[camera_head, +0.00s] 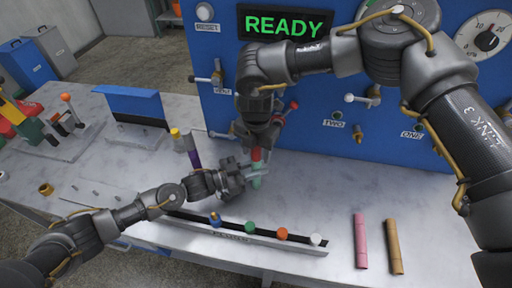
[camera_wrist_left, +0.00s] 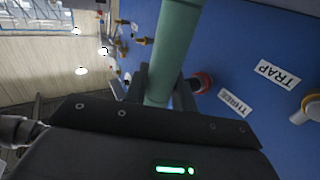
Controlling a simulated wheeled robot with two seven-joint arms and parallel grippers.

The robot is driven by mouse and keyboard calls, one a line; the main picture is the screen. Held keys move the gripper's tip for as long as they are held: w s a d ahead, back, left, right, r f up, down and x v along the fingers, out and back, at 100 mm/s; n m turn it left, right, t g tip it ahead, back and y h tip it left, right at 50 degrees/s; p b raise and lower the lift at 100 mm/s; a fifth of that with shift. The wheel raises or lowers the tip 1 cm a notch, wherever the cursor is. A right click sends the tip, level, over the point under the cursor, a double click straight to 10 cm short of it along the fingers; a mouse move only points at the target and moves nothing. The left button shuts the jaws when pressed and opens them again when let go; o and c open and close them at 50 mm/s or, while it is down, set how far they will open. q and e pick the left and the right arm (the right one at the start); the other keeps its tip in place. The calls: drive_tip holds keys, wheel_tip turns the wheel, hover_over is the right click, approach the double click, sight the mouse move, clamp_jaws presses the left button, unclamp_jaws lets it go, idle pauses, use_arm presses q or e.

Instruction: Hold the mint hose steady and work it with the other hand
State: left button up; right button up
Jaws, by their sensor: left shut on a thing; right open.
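The mint hose (camera_head: 258,182) is upright near the blue panel in the head view, with a red part (camera_head: 257,154) at its upper end. My left gripper (camera_head: 250,172) is shut on the hose. In the left wrist view the mint hose (camera_wrist_left: 174,48) passes between the fingers of my left gripper (camera_wrist_left: 160,88). My right gripper (camera_head: 260,143) is open and points down just above the red part. Its fingers are partly hidden by its own wrist, and I cannot tell whether they touch it.
The blue panel (camera_head: 310,110) with valves and a READY sign stands behind. A rail (camera_head: 250,241) with coloured knobs lies in front. A pink tube (camera_head: 360,240) and a tan tube (camera_head: 394,246) lie at right. A purple tube (camera_head: 191,150) stands at left.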

drive_tip(key=c, duration=1.1)
drive_tip(key=shift+r, duration=0.7)
drive_tip(key=shift+r, duration=2.55)
drive_tip(key=shift+r, duration=1.45)
